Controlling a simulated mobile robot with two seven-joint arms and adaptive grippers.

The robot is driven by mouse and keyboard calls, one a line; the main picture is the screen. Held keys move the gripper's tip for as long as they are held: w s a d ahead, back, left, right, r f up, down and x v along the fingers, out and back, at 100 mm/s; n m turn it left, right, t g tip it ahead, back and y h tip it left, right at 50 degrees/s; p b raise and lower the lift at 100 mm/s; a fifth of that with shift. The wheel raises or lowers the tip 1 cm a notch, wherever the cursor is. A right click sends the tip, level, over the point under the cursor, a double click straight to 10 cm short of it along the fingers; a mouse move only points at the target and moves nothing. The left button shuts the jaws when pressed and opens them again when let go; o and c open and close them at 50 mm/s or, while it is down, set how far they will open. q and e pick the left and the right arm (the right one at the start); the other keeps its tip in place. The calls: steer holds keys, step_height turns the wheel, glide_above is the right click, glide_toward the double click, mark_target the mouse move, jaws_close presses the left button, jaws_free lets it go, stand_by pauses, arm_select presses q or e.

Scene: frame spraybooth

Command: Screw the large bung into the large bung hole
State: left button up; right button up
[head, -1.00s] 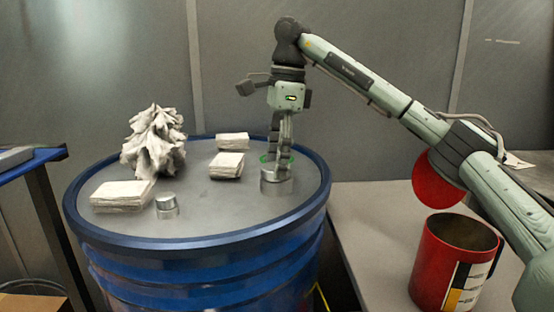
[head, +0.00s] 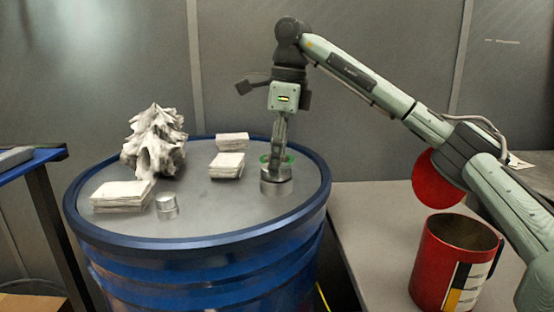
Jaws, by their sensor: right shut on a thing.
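The large bung (head: 276,184) is a short, wide silver cylinder at the right side of the drum top, with a green ring showing at its top. My right gripper (head: 277,157) points straight down over it, its fingers shut on the bung's upper part. The bung looks upright. The large bung hole is hidden, so I cannot tell how the bung's threads sit in it. My left gripper is out of view.
The blue drum (head: 190,240) has a raised rim. On its top are a smaller silver cylinder (head: 167,207), white stacked pads (head: 122,194), more pads (head: 227,165) and a crumpled grey-white cloth (head: 155,142). A red can (head: 432,265) stands on the right-hand table.

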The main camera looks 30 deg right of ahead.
steer(key=m, duration=0.4)
steer(key=shift+m, duration=0.3)
steer(key=m+h, duration=0.1)
steer(key=m, duration=0.3)
steer(key=shift+m+t, duration=0.3)
steer(key=m, duration=0.4)
steer(key=shift+a+m+h, duration=0.1)
steer(key=shift+m+h, duration=0.2)
steer(key=m, duration=0.4)
steer(key=shift+m, duration=0.3)
